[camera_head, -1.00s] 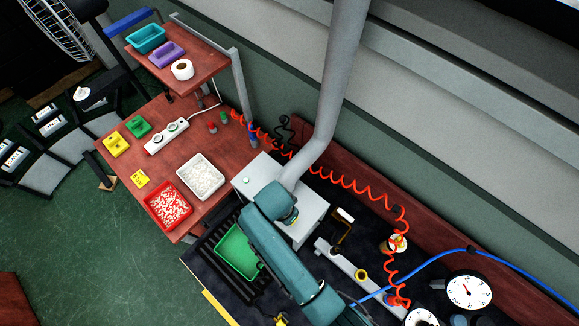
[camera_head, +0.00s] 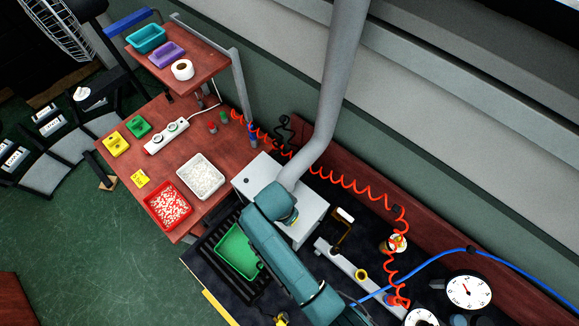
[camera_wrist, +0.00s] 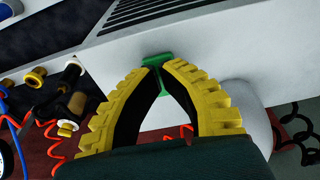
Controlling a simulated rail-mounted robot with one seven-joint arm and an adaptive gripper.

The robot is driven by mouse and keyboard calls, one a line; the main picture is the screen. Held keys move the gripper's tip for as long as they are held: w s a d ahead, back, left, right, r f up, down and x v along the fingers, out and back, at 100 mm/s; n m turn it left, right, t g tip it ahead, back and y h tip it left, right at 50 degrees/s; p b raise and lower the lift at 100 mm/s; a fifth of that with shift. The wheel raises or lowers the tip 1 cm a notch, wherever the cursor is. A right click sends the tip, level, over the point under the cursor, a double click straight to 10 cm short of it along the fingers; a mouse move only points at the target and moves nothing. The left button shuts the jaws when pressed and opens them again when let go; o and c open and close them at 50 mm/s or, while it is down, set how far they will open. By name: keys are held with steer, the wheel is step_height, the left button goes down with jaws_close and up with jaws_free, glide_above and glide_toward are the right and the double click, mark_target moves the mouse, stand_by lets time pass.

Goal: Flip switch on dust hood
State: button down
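The dust hood is a pale box (camera_head: 311,212) beneath a thick grey duct in the head view, partly hidden by my arm. Its pale face (camera_wrist: 215,50) fills much of the wrist view, with dark vent slots at the top. A green switch (camera_wrist: 157,59) sits on that face. My gripper (camera_wrist: 161,67) has yellow ribbed fingers whose tips come together at the switch and overlap part of it in the picture. The fingers look shut, with only a narrow gap at the tips. I cannot tell whether they touch the switch. In the head view the fingertips are hidden.
A green tray (camera_head: 237,252) lies beside the arm. A white bin (camera_head: 201,176) and a red bin (camera_head: 168,206) stand on the wooden table to the left. A coiled red hose (camera_head: 345,182) runs behind the hood. Spools (camera_wrist: 72,105) show at left in the wrist view.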

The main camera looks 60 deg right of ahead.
steer(key=shift+r+p, duration=2.95)
steer(key=shift+r, duration=0.3)
steer(key=shift+f, duration=0.1)
steer(key=shift+w+a, duration=0.25)
steer(key=w+a+r+n+t, duration=0.2)
steer(key=w+a+r+t, duration=0.15)
steer(key=w+r, duration=0.45)
steer(key=w+a+r+n+t, duration=0.2)
steer(key=w+a+r+t, duration=0.15)
steer(key=r, duration=0.85)
steer(key=w+a+r+n+t, duration=0.2)
steer(key=w+r+t, duration=0.3)
steer(key=r, duration=0.5)
steer(key=s+a+r+n+t, duration=0.1)
steer(key=s+r+n+t, duration=0.1)
steer(key=r, duration=0.7)
steer(key=s+a+r+n+t+y, duration=0.1)
steer(key=r+n+t, duration=0.4)
steer(key=r, duration=0.5)
steer(key=s+a+r+n+t, duration=0.2)
steer(key=s+r+n, duration=0.3)
steer(key=r, duration=0.5)
steer(key=shift+a+r+n+t, duration=0.25)
steer(key=shift+a+n+t, duration=0.1)
steer(key=shift+n+t, duration=0.4)
